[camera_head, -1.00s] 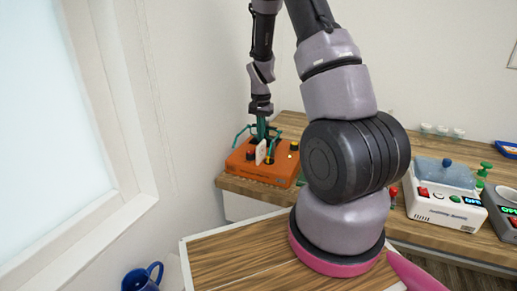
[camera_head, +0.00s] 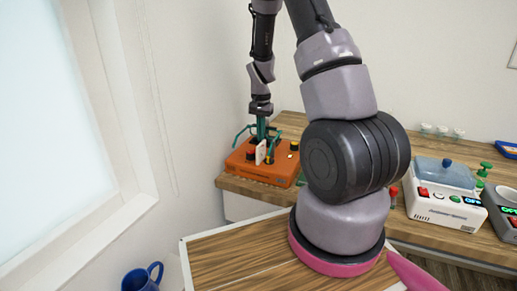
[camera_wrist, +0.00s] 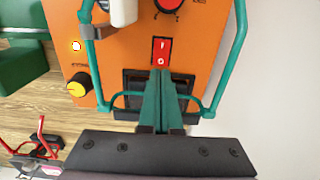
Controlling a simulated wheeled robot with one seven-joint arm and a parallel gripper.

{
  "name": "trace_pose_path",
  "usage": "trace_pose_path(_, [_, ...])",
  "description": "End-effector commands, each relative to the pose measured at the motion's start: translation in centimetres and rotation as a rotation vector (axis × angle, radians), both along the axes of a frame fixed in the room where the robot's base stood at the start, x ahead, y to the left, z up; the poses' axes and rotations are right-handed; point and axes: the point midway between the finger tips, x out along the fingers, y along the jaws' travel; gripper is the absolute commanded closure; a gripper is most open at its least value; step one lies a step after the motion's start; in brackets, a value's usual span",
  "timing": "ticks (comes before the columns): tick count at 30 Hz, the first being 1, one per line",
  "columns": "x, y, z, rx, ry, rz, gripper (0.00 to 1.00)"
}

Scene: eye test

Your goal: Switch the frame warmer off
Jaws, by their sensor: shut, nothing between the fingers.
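The frame warmer is an orange box (camera_head: 262,168) on the far left end of the wooden counter; its orange panel (camera_wrist: 200,50) fills much of the wrist view. On it is a red rocker switch (camera_wrist: 160,52) marked I and O, the O end nearer my fingers. My gripper (camera_wrist: 159,82) has its teal fingers shut and empty, their tips just below the rocker in the picture; I cannot tell if they touch it. A small lamp (camera_wrist: 76,46) glows. The panel also has a yellow knob (camera_wrist: 77,88) and a red-black knob (camera_wrist: 168,4). The rocker is not clear in the head view.
Teal bent rods (camera_wrist: 240,45) flank my fingers, with a white piece (camera_wrist: 123,12) near the left one. A white device with a blue-grey lid (camera_head: 445,205) stands on the right of the counter (camera_head: 290,122). A blue mug (camera_head: 142,280) is at the front left.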

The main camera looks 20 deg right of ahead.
Motion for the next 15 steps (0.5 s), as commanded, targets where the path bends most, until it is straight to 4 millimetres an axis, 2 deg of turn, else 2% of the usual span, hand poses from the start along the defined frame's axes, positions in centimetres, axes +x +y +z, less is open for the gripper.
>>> trace_pose_path(15, [0.00, 0.00, -0.34, 0.000, 0.000, 0.000, 1.00])
